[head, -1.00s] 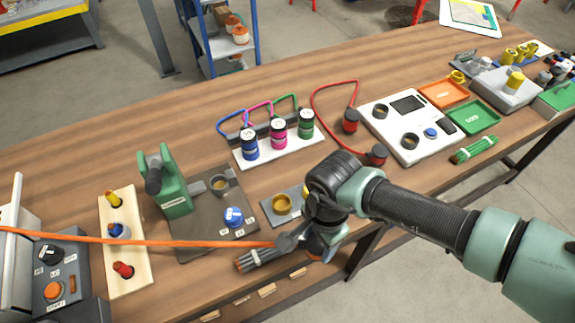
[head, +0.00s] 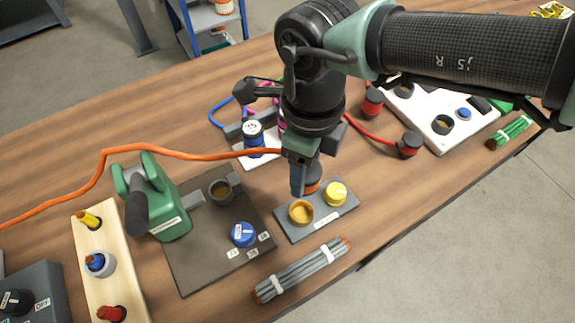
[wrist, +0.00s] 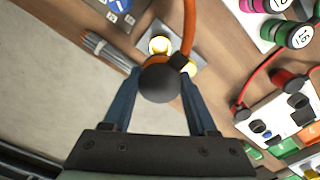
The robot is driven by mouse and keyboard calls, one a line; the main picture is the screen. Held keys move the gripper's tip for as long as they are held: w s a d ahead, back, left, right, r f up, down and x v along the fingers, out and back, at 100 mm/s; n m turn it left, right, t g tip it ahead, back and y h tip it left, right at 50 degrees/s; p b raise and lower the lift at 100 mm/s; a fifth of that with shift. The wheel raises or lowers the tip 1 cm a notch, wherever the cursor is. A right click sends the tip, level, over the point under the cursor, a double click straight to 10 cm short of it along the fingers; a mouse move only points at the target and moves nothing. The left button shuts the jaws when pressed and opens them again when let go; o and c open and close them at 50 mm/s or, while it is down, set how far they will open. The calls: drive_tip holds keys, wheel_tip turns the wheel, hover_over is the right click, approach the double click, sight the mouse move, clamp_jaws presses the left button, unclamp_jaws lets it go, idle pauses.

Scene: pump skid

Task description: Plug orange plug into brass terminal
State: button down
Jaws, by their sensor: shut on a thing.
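My gripper (head: 303,185) is shut on the orange plug (head: 313,183), just above and behind the grey terminal plate (head: 318,223). In the wrist view the plug's round dark back end (wrist: 160,83) sits between the two blue fingers, with the orange cable leaving it upward. The brass terminal (head: 300,212) is an open gold cup at the left of the plate; it also shows in the wrist view (wrist: 158,45). A yellow round cap (head: 335,193) stands beside it at the right. The plug's front end is mostly hidden behind my fingers, and its exact height is unclear.
A bundle of grey rods (head: 300,270) lies in front of the plate. A dark panel (head: 215,250) with a blue knob (head: 243,234) and green stand (head: 160,205) is at left. Red plugs (head: 408,144) and a white panel (head: 440,120) are at right. The orange cable (head: 170,151) arcs across the left.

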wheel_tip(320, 180, down, 3)
drive_tip(key=shift+s+d+r+b, duration=0.1)
drive_tip(key=shift+b, duration=0.85)
drive_tip(key=shift+f+b, duration=0.3)
drive_tip(key=shift+f, duration=0.15)
drive_tip(key=shift+f+b, duration=1.9)
drive_tip(key=shift+f, duration=0.8)
drive_tip(key=shift+r, duration=0.2)
drive_tip(key=shift+f+b, duration=1.65)
drive_tip(key=shift+f, duration=0.1)
drive_tip(key=shift+c, duration=0.6)
unclamp_jaws()
drive_tip(key=shift+r, duration=0.15)
